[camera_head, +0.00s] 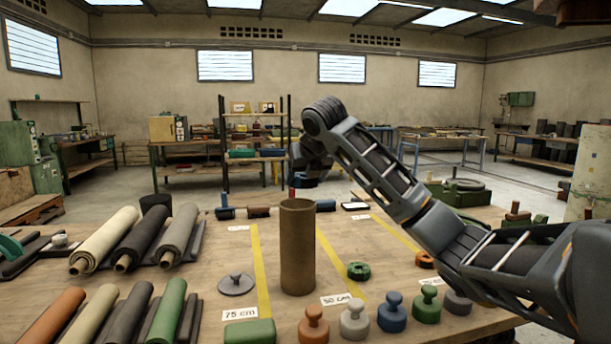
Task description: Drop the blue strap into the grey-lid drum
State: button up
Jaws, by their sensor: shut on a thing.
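A tall brown open-topped drum (298,250) stands upright near the middle of the wooden table. A grey round lid with a knob (237,284) lies flat on the table just left of it. My gripper (305,172) hangs down at the end of my arm, above and behind the drum in the picture. It is shut on a dark blue thing (306,181), which looks like the blue strap; it is small and its shape is hard to make out. The gripper's fingers are not clearly seen.
A green ring (358,270) and an orange ring (424,260) lie right of the drum. Several knobbed pieces, one blue (392,313), line the front edge. Sheet rolls (108,240) lie at left. Yellow stripes (340,262) cross the table.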

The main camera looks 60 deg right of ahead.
jog(key=o, duration=1.1)
jog(key=v, duration=0.7)
jog(key=shift+s+a+r, duration=0.2)
jog(key=shift+a+r, duration=0.05)
